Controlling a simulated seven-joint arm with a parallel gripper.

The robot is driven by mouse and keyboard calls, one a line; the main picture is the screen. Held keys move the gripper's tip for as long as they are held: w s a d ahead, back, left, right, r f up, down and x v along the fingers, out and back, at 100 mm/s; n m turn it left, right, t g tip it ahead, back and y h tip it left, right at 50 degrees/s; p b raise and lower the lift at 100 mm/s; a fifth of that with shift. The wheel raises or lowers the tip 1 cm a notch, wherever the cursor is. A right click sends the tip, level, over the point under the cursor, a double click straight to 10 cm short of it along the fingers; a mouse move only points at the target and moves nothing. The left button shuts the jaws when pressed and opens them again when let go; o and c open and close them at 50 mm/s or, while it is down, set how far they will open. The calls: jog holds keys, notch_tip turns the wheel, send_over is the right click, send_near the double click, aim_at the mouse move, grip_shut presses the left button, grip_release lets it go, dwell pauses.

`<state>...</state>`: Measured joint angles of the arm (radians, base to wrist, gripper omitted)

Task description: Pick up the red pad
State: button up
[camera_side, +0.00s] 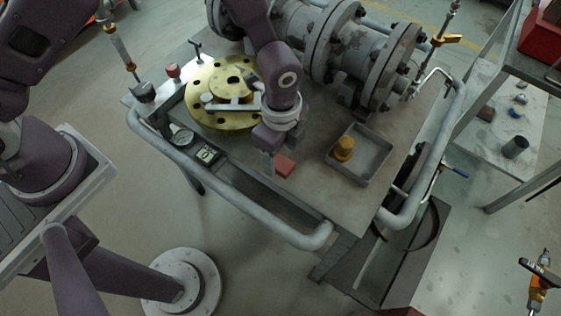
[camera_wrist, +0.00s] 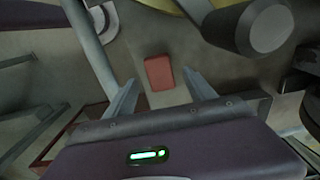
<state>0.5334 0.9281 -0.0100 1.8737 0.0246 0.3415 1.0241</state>
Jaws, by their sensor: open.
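The red pad (camera_side: 284,166) is a small flat block lying on the grey cart top near its front edge, beside my gripper (camera_side: 270,163) in the side view. In the wrist view the red pad (camera_wrist: 159,73) lies flat, just beyond and between the fingertips of my gripper (camera_wrist: 163,82). The two fingers are spread apart with nothing between them. The pad is apart from both fingers in the wrist view. In the side view my wrist hides part of the fingers, and I cannot tell their exact height above the cart top.
A grey tray (camera_side: 378,152) holding a yellow-orange cylinder (camera_side: 344,147) stands to the right. A brass flange (camera_side: 205,112) and a gauge (camera_side: 182,138) lie to the left. The valve pipework (camera_side: 335,50) stands behind. A grey rail (camera_side: 230,212) runs along the cart's front edge.

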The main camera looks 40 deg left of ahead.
aim_at(281, 162)
notch_tip(281, 162, down, 2)
jog(key=shift+f, duration=0.2)
grip_shut()
notch_tip(281, 162, up, 10)
dwell(0.5)
